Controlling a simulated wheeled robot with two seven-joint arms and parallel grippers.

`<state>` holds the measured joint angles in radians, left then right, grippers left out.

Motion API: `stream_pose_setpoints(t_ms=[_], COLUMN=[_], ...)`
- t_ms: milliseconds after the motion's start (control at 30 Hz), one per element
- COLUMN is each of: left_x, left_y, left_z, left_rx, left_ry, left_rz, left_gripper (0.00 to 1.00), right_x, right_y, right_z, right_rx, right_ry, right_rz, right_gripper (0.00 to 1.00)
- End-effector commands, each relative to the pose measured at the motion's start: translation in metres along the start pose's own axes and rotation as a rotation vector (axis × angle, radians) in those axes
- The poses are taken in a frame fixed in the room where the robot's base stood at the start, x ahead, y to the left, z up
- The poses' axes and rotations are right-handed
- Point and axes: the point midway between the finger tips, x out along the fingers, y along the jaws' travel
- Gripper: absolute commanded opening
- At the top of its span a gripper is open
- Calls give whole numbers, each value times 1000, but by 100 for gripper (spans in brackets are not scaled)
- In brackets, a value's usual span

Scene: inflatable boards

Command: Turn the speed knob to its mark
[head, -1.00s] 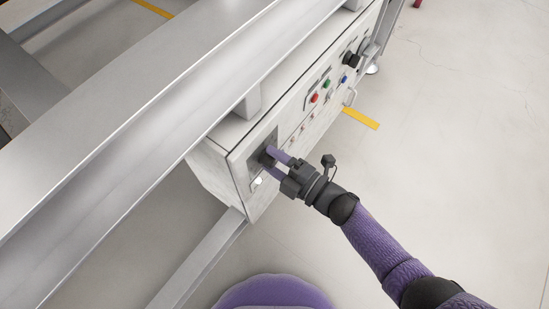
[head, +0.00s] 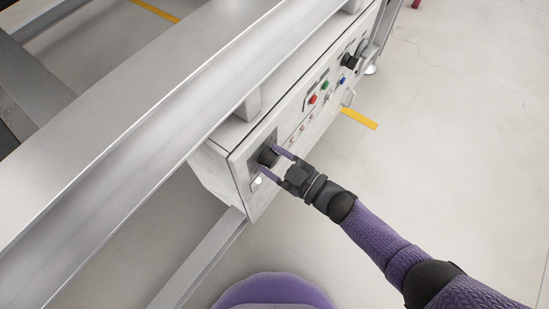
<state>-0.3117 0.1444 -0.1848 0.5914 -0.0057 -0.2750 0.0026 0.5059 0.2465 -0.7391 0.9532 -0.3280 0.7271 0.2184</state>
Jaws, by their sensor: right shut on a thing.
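A black knob (head: 268,157), which I take to be the speed knob, sits on a dark plate at the near end of the pale control box's front panel (head: 243,168). My right gripper (head: 275,162) reaches it from the right, with one purple finger on its upper side and one on its lower side. The gripper is shut on the knob. The knob's mark and pointer are too small to make out. My left gripper is not in view.
A long metal beam (head: 150,115) runs above the box. The floor to the right is clear.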

Motion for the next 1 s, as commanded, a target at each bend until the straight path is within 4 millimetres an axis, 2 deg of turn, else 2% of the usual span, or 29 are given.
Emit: stream_pose_setpoints(t_ms=[400, 1000], left_x=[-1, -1], left_y=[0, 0], left_z=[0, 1], left_rx=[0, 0], left_ry=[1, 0], left_rz=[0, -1], left_gripper=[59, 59], right_x=[0, 0], right_y=[1, 1], right_z=[0, 0], right_rx=[269, 360], right_ry=[-1, -1], right_rz=[1, 0], right_gripper=[3, 3])
